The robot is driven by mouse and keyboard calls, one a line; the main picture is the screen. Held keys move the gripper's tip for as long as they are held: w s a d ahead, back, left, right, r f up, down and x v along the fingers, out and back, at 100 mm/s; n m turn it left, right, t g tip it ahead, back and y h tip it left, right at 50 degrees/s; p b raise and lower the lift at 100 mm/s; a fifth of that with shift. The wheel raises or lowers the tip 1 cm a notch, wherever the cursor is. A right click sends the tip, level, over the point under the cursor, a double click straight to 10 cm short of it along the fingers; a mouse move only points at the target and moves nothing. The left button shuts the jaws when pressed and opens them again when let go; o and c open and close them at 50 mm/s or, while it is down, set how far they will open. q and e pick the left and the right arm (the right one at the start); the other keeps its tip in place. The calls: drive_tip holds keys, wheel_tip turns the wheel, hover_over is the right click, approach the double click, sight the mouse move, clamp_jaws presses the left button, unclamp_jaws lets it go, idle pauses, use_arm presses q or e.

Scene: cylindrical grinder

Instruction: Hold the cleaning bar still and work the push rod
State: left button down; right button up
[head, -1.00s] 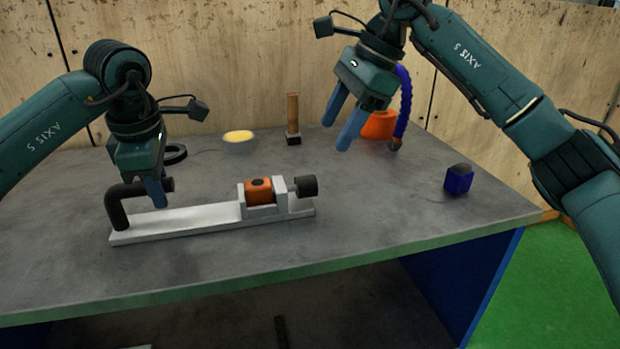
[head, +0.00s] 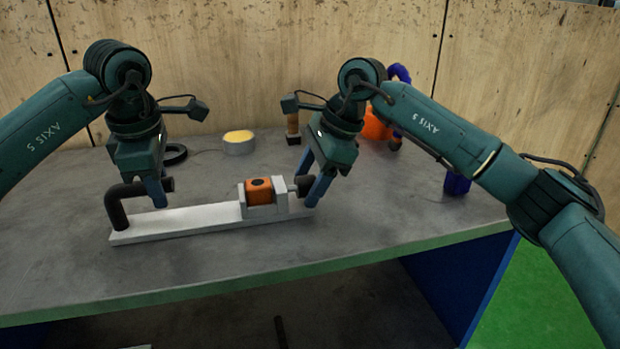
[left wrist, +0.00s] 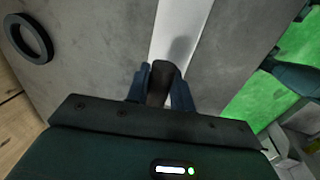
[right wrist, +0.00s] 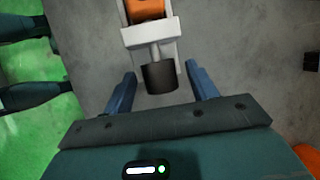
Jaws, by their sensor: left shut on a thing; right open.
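The cleaning bar is a long pale base (head: 185,219) lying on the table, with a bent black handle (head: 117,207) at its left end. An orange block (head: 258,190) sits in a pale bracket near its right end. The push rod's black knob (head: 304,186) sticks out on the right on a thin shaft; it also shows in the right wrist view (right wrist: 159,78). My left gripper (head: 152,193) is shut on the black handle, seen between its fingers in the left wrist view (left wrist: 161,84). My right gripper (head: 307,180) is open, its fingers on either side of the knob with gaps.
Behind stand a yellow-topped round tin (head: 239,143), a black ring (head: 174,154), a wooden-handled tool (head: 293,126) and an orange object (head: 374,126) with a blue hose. A blue block (head: 457,185) is partly hidden by my right arm. The table front is clear.

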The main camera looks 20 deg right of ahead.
drive_tip(key=shift+c, duration=0.5)
clamp_jaws()
drive_tip(key=shift+d, duration=2.35)
drive_tip(key=shift+o, duration=0.5)
unclamp_jaws()
drive_tip(key=shift+a, duration=0.1)
drive_tip(key=v, duration=1.2)
